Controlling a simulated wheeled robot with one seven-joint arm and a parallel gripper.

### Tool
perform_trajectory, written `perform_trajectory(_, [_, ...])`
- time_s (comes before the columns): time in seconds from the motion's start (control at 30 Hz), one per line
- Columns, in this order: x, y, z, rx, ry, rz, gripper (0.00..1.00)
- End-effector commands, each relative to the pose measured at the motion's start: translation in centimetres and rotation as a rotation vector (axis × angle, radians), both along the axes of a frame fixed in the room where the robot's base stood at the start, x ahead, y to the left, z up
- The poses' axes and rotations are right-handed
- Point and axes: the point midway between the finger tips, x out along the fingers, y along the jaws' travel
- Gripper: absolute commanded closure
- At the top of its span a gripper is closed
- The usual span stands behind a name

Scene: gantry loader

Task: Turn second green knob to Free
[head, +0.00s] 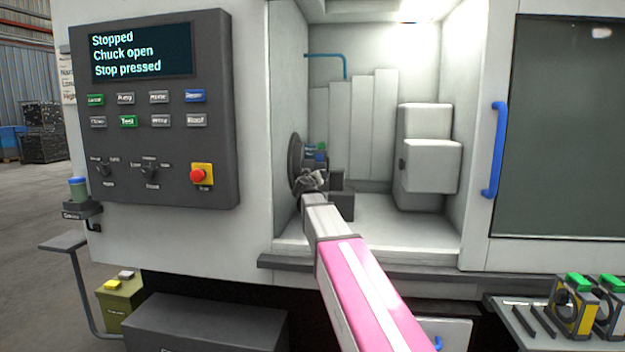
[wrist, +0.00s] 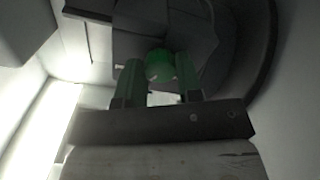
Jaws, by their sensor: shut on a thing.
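My gripper (head: 313,182) is inside the open machine chamber, in front of the dark round chuck (head: 295,165). In the wrist view its two fingers (wrist: 159,80) are shut on a green rounded part (wrist: 159,64), which lies against the dark chuck face. I cannot tell whether this part is a knob, and no Free mark is readable. In the head view, two yellow-and-black blocks with green tops stand at the lower right: the first green top (head: 578,282) and the second green top (head: 610,281), partly cut off by the frame edge. My gripper is far from both.
The control panel (head: 222,120) reads "Stopped, Chuck open, Stop pressed" and has a red stop button (head: 198,175). A pale turret-like block (head: 430,165) stands at the chamber's right. The door has a blue handle (head: 495,150). A sill (head: 285,262) runs below the opening.

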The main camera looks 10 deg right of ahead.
Motion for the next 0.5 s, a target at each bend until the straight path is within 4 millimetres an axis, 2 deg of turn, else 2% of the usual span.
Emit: perform_trajectory(0.5, [-0.02, -0.01, 0.01, -0.467, 0.152, 0.000, 0.90])
